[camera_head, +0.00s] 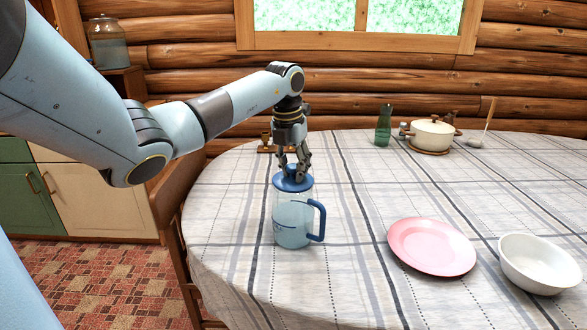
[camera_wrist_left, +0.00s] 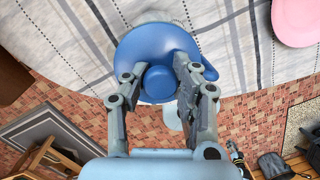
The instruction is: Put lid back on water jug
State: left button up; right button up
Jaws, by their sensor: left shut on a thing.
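The water jug (camera_head: 290,222) stands upright on the table, clear with light blue water and a blue handle (camera_head: 319,221). The blue lid (camera_head: 283,184) is at the jug's mouth; it also shows in the left wrist view (camera_wrist_left: 150,46), with a round knob. My left gripper (camera_head: 294,174) points down from above and is shut on the lid, its fingers at either side of the knob in the left wrist view (camera_wrist_left: 160,75). I cannot tell whether the lid rests fully on the rim. My right gripper is not in view.
A pink plate (camera_head: 432,247) and a white bowl (camera_head: 541,265) are to the right of the jug. A green bottle (camera_head: 384,125) and a cream pot (camera_head: 432,134) stand farther back. A wooden chair (camera_head: 178,205) is at the table's left edge. The tablecloth between is clear.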

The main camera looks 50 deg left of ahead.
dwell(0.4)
pick_arm(q)
jog(key=o, duration=1.1)
jog(key=shift+o, duration=0.4)
jog(key=o, duration=0.4)
jog(key=shift+r, duration=0.1)
jog(key=shift+r+p, duration=0.75)
jog(key=shift+r, duration=0.35)
jog(key=shift+r+p, duration=1.45)
jog(key=shift+r, duration=0.8)
jog(key=shift+c, duration=0.2)
